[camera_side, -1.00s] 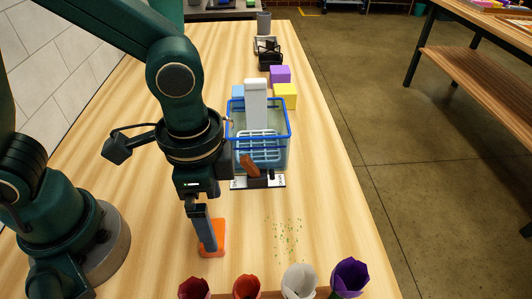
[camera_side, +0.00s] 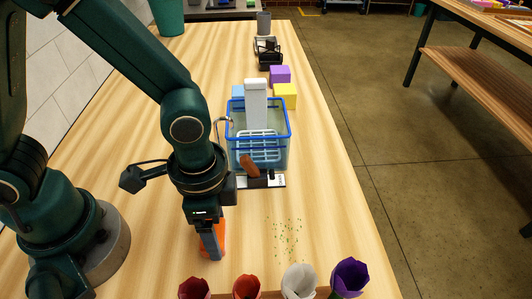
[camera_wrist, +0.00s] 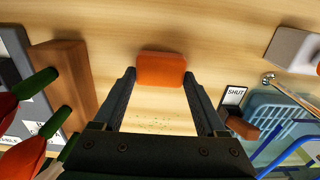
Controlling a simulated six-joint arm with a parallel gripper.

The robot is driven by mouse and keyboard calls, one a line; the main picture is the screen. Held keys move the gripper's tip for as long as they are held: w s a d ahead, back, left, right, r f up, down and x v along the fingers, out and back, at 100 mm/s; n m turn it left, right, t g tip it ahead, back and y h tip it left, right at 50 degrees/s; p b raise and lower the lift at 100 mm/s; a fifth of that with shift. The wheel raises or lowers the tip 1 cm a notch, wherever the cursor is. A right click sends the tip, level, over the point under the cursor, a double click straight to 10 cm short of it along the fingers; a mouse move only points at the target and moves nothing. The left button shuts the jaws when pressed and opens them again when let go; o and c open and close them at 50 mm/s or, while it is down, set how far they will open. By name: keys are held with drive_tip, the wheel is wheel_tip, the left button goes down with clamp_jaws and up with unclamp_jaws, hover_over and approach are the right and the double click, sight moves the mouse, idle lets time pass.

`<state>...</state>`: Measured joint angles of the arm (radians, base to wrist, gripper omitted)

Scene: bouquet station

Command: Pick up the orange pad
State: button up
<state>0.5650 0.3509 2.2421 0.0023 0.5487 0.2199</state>
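The orange pad (camera_side: 224,232) lies on the wooden table below my gripper (camera_side: 212,256). In the side view, a finger hides much of it. In the wrist view, the pad (camera_wrist: 160,70) shows between my two spread fingertips (camera_wrist: 160,76), with one tip close to each short side. The fingers look open, nearly as wide apart as the pad. I cannot tell whether they touch it.
A blue basket (camera_side: 232,133) stands behind to the right, with a brown-handled lever (camera_side: 250,166) in front. Green bits (camera_side: 288,238) are scattered on the table right of my gripper. Coloured paper cones (camera_side: 299,281) line the front edge. Yellow (camera_side: 286,94) and purple (camera_side: 280,74) blocks stand farther back.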

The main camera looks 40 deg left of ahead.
drive_tip(key=shift+r, duration=0.1)
drive_tip(key=shift+r, duration=0.5)
drive_tip(key=r, duration=0.3)
drive_tip(key=shift+w+a+r, duration=0.15)
drive_tip(key=shift+a+r, duration=0.05)
drive_tip(key=shift+a, duration=0.05)
drive_tip(key=w+a+r, duration=0.2)
drive_tip(key=a+r, duration=0.4)
drive_tip(key=a, duration=0.5)
drive_tip(key=shift+r, duration=0.25)
